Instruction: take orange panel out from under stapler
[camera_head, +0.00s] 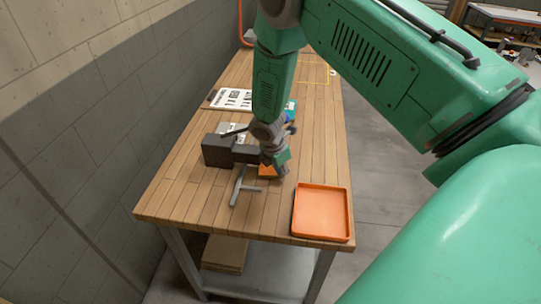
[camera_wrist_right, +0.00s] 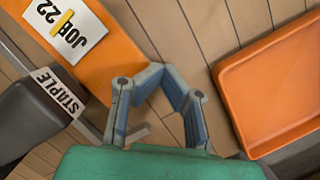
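The orange panel (camera_head: 268,172) lies on the table beside the stapler and is partly hidden by my right gripper. In the right wrist view the panel (camera_wrist_right: 108,48) carries a white "JOB 22" label. The dark stapler (camera_head: 218,152) lies left of the gripper; its "STAPLE" label and dark body (camera_wrist_right: 30,115) show at the left of the wrist view. My right gripper (camera_head: 274,170) is low over the table. In the wrist view its fingertips (camera_wrist_right: 163,74) are close together at the panel's near corner; whether they grip it I cannot tell. My left gripper is out of view.
An orange tray (camera_head: 347,214) stands at the table's near right corner, right of the gripper. A grey T-shaped tool (camera_head: 241,188) lies in front of the stapler. A white sign board (camera_head: 232,99) lies farther back. The wooden table (camera_head: 180,198) is clear at the near left.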

